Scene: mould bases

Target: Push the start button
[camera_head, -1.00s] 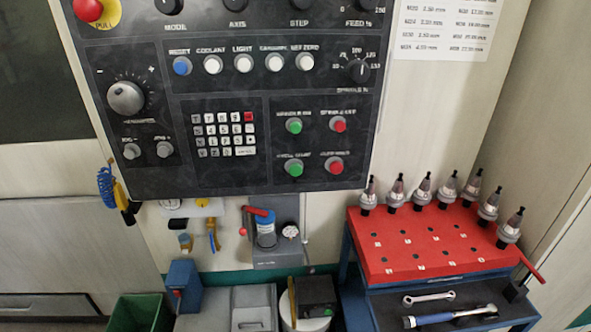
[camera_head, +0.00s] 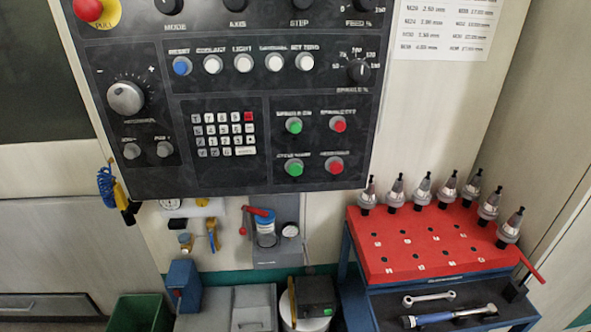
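A black control panel (camera_head: 222,182) fills the upper middle of the head view. At its lower right are two green buttons, an upper one (camera_head: 294,125) and a lower one (camera_head: 294,168). A red button stands to the right of each, an upper red one (camera_head: 339,124) and a lower red one (camera_head: 334,165). The labels above them are blurred; I cannot tell for sure which one reads start. No hand or tool touches the panel. Neither of my grippers is in view.
A red tool rack (camera_head: 430,243) with several tool holders stands on a blue cart at the right. A wrench (camera_head: 428,299) and a blue-handled tool (camera_head: 450,316) lie below it. A green bin (camera_head: 138,313) and grey box (camera_head: 235,300) stand below the panel. The space before the panel looks clear.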

